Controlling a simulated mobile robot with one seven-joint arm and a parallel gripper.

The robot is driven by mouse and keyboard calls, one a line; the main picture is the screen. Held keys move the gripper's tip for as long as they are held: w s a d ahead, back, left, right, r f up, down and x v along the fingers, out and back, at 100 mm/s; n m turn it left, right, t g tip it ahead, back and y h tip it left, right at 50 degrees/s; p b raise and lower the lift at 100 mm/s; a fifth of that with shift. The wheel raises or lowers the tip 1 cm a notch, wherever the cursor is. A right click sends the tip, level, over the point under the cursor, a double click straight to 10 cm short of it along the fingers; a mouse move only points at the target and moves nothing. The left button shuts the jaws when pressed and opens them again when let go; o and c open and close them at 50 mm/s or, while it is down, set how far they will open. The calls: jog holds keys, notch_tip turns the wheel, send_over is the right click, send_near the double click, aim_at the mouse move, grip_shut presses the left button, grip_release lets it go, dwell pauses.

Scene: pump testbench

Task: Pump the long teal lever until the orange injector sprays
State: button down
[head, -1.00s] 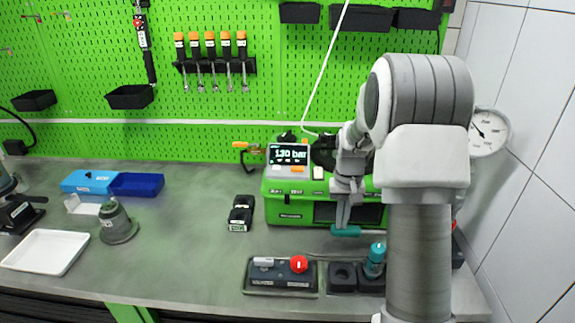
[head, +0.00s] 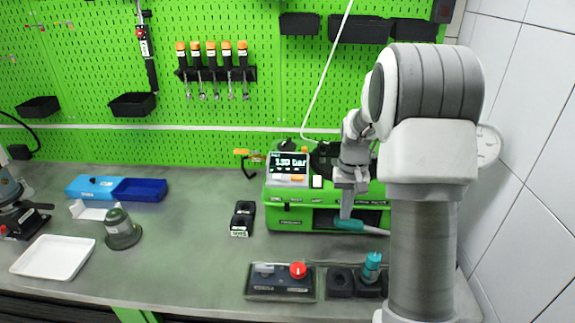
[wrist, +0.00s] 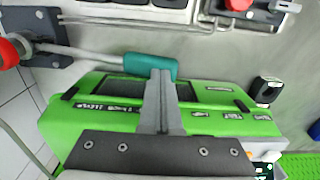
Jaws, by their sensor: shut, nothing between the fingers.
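The long lever has a teal grip (head: 349,225) on a pale rod (head: 375,230) running right, partly behind my arm. It crosses the front of the green pump (head: 290,218). In the wrist view the teal grip (wrist: 150,67) lies across my fingertips. My gripper (head: 346,214) is shut and empty, pointing down, its tips against or very near the grip; contact is hard to tell. A display (head: 288,163) on the pump reads about 130 bar. An orange-tipped piece (head: 248,153), perhaps the injector, stands left of the pump at the back; no spray shows.
A control box with a red knob (head: 298,270) and a dark holder with a teal bottle (head: 371,267) sit in front of the pump. A pressure gauge (head: 488,145) is partly hidden by my arm.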

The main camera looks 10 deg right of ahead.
dwell(0.6)
jog(key=shift+a+f+b, duration=0.2)
jog(key=shift+f+b, duration=1)
jog(key=shift+f, duration=0.4)
jog(key=shift+r, duration=0.15)
jog(key=shift+d+r+p, duration=0.2)
jog(key=shift+r+p, duration=1.05)
jog(key=shift+r, duration=0.35)
notch_tip(320, 180, up, 6)
jog(key=p, duration=0.4)
jog(key=shift+f, duration=0.1)
